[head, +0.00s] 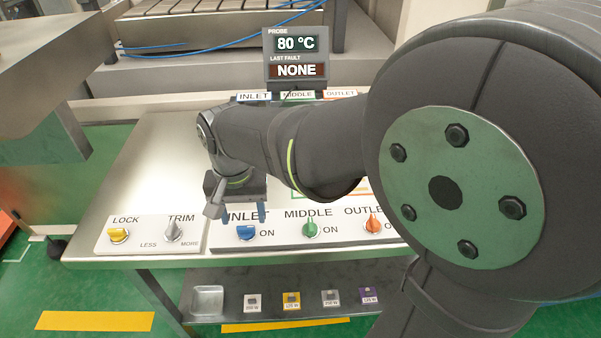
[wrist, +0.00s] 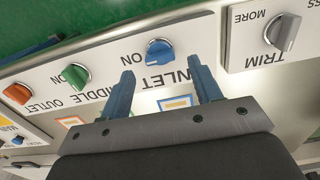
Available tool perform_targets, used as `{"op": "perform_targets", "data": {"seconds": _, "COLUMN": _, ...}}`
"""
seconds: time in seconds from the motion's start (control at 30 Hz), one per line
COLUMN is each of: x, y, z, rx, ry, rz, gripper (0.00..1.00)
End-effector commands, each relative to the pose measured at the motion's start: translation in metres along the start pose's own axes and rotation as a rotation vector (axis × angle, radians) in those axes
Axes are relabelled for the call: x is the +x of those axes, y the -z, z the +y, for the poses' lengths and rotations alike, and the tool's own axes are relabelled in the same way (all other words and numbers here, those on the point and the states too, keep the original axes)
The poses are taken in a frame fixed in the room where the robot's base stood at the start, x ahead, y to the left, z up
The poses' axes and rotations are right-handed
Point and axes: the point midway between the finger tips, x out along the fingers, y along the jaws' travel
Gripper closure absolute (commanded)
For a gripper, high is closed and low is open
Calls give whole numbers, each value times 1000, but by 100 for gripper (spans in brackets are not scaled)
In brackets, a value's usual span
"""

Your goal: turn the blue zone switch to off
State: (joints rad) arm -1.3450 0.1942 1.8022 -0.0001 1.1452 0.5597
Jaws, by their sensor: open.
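The blue zone switch (head: 247,232) is a round knob under the INLET label on the white front panel, with ON printed beside it. In the wrist view the blue switch (wrist: 160,52) sits just beyond my fingertips, roughly between their lines. Its grip bar appears to lie sideways, towards ON; the exact angle is hard to tell. My gripper (head: 236,214) is open and empty, above and behind the switch in the head view. In the wrist view my gripper (wrist: 163,78) shows two blue fingers spread apart, not touching the knob.
A green MIDDLE switch (head: 309,229) and an orange OUTLET switch (head: 374,223) stand to the right. A grey TRIM knob (head: 173,231) and yellow LOCK knob (head: 119,235) stand to the left. The display (head: 296,58) reads 80 °C and NONE.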

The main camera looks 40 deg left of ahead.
Motion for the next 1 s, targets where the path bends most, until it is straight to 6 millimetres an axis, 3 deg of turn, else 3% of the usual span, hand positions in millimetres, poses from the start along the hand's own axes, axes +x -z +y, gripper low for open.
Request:
{"op": "perform_targets", "data": {"seconds": 0.2, "x": 28, "y": 0, "z": 0, "rx": 0, "ry": -1, "rz": -2, "gripper": 42}}
{"op": "perform_targets", "data": {"seconds": 0.57, "x": 34, "y": 0, "z": 0, "rx": 0, "ry": 0, "rz": 0, "gripper": 42}}
{"op": "perform_targets", "data": {"seconds": 0.6, "x": 34, "y": 0, "z": 0, "rx": 0, "ry": 0, "rz": 0, "gripper": 44}}
{"op": "perform_targets", "data": {"seconds": 0.83, "x": 34, "y": 0, "z": 0, "rx": 0, "ry": 0, "rz": 0, "gripper": 87}}
{"op": "perform_targets", "data": {"seconds": 1.0, "x": 34, "y": 0, "z": 0, "rx": -6, "ry": 0, "rz": 0, "gripper": 86}}
